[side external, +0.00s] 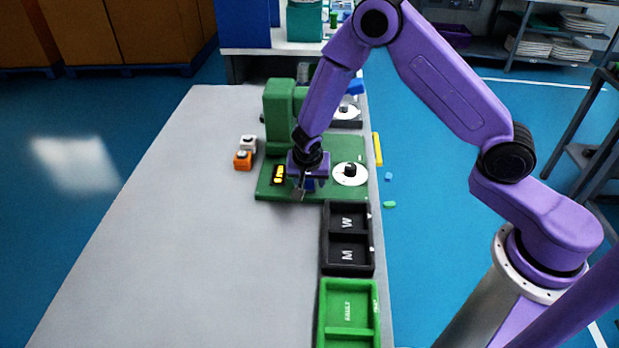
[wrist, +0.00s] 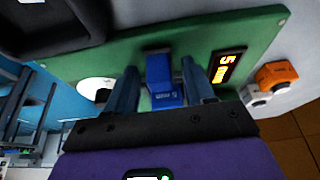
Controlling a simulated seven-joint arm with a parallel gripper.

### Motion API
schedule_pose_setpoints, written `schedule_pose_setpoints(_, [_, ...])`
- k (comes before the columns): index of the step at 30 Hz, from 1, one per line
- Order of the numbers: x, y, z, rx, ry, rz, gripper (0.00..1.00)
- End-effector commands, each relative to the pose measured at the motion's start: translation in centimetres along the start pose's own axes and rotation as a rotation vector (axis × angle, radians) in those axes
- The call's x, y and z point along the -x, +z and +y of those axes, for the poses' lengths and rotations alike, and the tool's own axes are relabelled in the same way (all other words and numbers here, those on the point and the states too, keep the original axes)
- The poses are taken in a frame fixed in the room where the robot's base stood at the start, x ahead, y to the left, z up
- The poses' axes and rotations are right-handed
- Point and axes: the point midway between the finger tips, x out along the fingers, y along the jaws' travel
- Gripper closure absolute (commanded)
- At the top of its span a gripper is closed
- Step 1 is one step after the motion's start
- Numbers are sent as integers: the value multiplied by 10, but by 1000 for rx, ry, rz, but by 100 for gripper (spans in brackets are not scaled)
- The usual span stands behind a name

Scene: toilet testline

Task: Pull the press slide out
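The green press (side external: 285,115) stands on a green base plate (side external: 325,160) on the grey table. A small blue block, which looks like the press slide (wrist: 165,85), sits over the plate; in the side view a bit of blue shows beneath my gripper (side external: 301,190). In the wrist view my gripper (wrist: 158,66) has its fingers apart, one on each side of the blue block. A gap shows at the left finger; the right finger is very close, and I cannot tell whether it touches.
A lit yellow display (side external: 279,174) is left of my gripper, and a white disc (side external: 350,174) is to its right. Orange (side external: 243,160) and white (side external: 248,143) buttons stand left of the plate. A black tray (side external: 323,240) and green tray (side external: 322,310) lie nearer. The table's left side is clear.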

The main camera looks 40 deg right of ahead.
Motion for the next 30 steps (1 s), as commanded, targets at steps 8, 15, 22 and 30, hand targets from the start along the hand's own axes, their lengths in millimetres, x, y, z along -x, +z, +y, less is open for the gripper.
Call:
schedule_pose_setpoints(8, [17, -2, -1, -3, -3, 3, 47])
schedule_pose_setpoints(15, [58, -2, -1, -3, -4, 2, 47])
schedule_pose_setpoints(22, [100, -1, -1, -3, -6, 2, 47])
schedule_pose_setpoints(30, [147, 0, -1, -1, -4, 0, 47])
